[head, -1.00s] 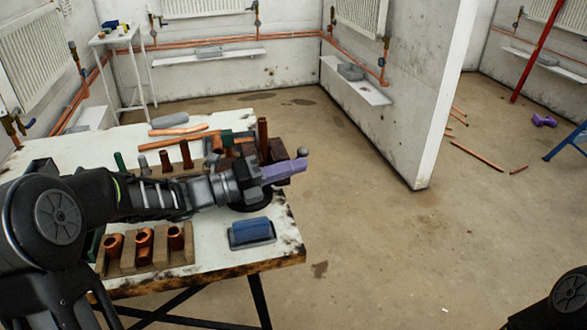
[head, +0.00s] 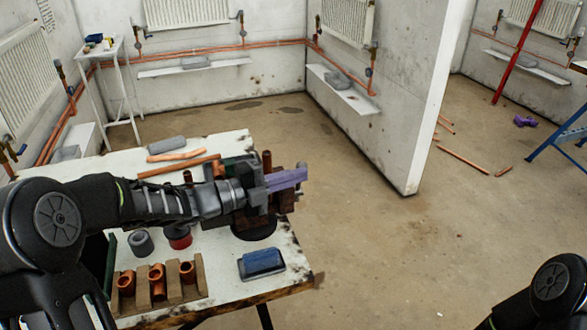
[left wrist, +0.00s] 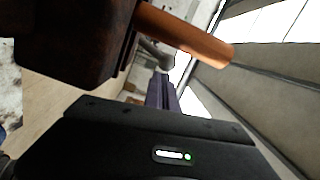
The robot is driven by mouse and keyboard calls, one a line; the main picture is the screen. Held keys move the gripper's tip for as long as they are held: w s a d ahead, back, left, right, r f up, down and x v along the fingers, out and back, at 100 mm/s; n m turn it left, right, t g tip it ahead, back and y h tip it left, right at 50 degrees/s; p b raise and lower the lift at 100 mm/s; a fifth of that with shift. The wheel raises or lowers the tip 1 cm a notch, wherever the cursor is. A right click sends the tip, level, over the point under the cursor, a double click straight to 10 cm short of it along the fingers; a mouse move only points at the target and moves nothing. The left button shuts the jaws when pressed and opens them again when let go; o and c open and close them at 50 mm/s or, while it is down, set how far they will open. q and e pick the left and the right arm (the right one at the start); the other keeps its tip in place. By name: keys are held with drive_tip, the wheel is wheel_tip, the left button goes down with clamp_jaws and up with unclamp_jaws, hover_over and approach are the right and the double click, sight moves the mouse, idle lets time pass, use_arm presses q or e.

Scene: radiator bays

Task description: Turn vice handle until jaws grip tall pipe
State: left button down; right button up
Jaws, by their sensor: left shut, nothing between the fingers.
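The vice is a dark, rusty brown block (head: 243,219) on a round black base at the bench's right edge, mostly hidden behind my left arm. The tall copper pipe (head: 266,161) stands upright just behind my left gripper. In the left wrist view the pipe (left wrist: 185,35) lies slantwise across the picture beside the vice's dark body (left wrist: 75,40). A grey, rounded piece, seemingly the handle (left wrist: 155,52), shows beyond the fingers. My left gripper (head: 300,176) is shut and empty, its purple fingers over the vice. Contact with the handle cannot be told. My right gripper is out of view.
On the bench (head: 222,262) are a wooden rack (head: 195,295) of copper fittings, a blue block in a tray (head: 261,263), a grey ring (head: 141,243) and a red-black tin (head: 179,238). Floor right of the bench is clear up to the partition wall (head: 425,110).

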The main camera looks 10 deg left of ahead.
use_arm(q)
drive_tip(key=n+p, duration=0.1)
drive_tip(key=p, duration=0.1)
drive_tip(key=w+a+r+n+p, duration=0.1)
drive_tip(key=n, duration=0.1)
drive_tip(key=shift+w+r+g+p, duration=0.2)
drive_tip(key=shift+w+g+p, duration=0.1)
drive_tip(key=shift+p, duration=0.1)
drive_tip(key=shift+w+a+f+n+p, duration=0.15)
drive_tip(key=shift+a+f+n+p, duration=0.1)
drive_tip(key=shift+n+p, duration=0.45)
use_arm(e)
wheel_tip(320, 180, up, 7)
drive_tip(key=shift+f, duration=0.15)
use_arm(q)
drive_tip(key=shift+d, duration=0.15)
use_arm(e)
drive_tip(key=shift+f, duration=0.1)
